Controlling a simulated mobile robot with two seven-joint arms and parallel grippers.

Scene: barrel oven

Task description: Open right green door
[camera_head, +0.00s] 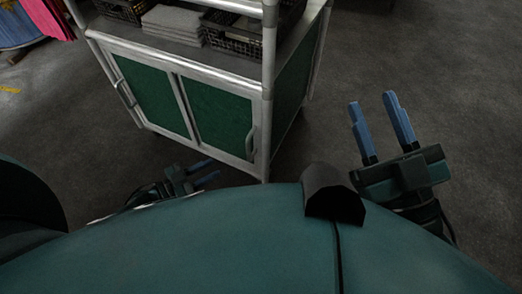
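The right green door (221,118) is the right one of two green panels in white frames on the front of a cart. It looks shut. A pale vertical handle (251,140) is at its right edge. The left green door (152,93) is beside it and also looks shut. My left gripper (212,171) is low in front of the cart, below the doors, with its blue fingers apart and empty. My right gripper (382,99) is to the right of the cart, fingers apart and empty, pointing away from me. Neither gripper touches a door or handle.
The cart's upper shelf (180,47) holds black wire baskets (232,37) and a stack of grey cloths (172,22). A white post (268,50) rises at its near corner. Pink and blue cloth (45,17) hangs at top left. The floor right of the cart is clear.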

